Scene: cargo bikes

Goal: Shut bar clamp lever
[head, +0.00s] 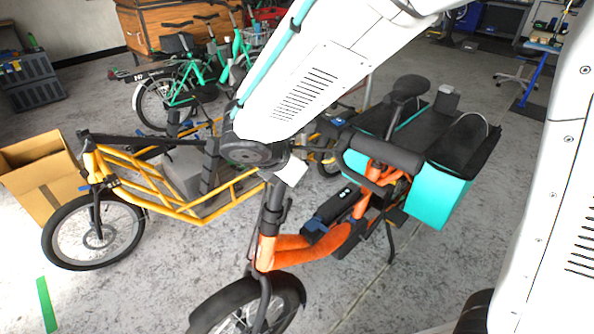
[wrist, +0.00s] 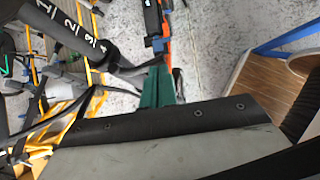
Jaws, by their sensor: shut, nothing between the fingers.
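The orange cargo bike (head: 290,250) stands in front of me. Its black steering post (head: 275,205) rises below my white arm. In the wrist view, a black tube (wrist: 62,22) marked with white numbers crosses the upper left. A curved black piece that looks like the clamp lever (wrist: 130,68) sticks out from near the tube toward the right. My gripper (wrist: 158,72) shows as two dark green fingers, shut together and empty. Their tips are at the lever's outer end; I cannot tell whether they touch. The clamp is mostly hidden behind my arm in the head view.
A yellow cargo bike (head: 160,195) stands close on the left, by a cardboard box (head: 40,180). The orange bike carries turquoise panniers (head: 437,198) at its rear. Green bikes (head: 180,85) stand behind. Bare concrete floor (head: 150,305) lies at front left.

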